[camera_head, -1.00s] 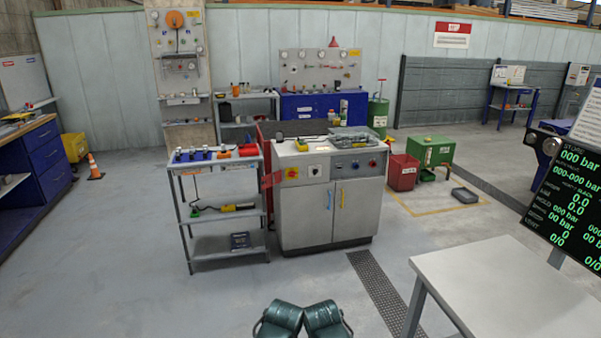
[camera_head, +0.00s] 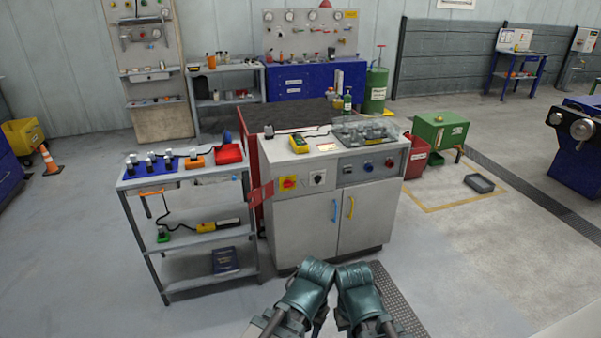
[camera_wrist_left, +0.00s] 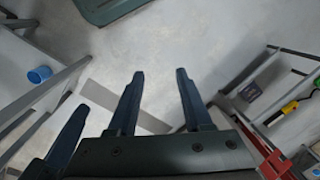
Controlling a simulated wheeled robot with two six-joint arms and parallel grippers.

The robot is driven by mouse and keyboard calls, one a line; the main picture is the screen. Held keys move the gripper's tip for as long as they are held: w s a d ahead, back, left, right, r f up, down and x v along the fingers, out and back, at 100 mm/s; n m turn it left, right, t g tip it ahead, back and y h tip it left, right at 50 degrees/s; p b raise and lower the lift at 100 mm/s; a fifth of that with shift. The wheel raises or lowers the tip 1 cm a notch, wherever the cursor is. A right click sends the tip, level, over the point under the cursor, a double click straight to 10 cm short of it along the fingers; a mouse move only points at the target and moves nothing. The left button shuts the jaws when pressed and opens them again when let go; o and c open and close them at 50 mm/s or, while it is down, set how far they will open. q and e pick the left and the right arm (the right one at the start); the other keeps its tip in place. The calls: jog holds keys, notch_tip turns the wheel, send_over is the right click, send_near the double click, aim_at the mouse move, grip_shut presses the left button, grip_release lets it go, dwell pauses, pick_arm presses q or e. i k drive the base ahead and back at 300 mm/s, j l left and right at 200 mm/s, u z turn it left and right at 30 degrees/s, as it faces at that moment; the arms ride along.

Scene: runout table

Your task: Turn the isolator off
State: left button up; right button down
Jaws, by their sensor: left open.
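The knob's exact setting is too small to read. My two teal arms are at the bottom of the head view, apart from the cabinet; their fingertips do not show there. In the left wrist view my left gripper (camera_wrist_left: 160,85) is open and empty above the floor. Another dark finger (camera_wrist_left: 70,130) beside it seems to belong to my right gripper, whose opening cannot be judged.
A black rotary knob (camera_head: 318,178) sits right of the isolator. A shelf cart (camera_head: 163,285) stands close at the cabinet's left, with a red panel (camera_head: 260,194) between. A blue cup (camera_wrist_left: 40,75) shows in the left wrist view. Floor in front of the cabinet is clear.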

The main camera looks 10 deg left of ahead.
aim_at(287, 183)
jog(key=i+j+z, duration=0.15)
jog(key=i+j, duration=0.25)
jog(key=i, duration=0.3)
jog(key=i+j+z, duration=0.15)
jog(key=i+j, duration=0.3)
jog(key=i, duration=0.2)
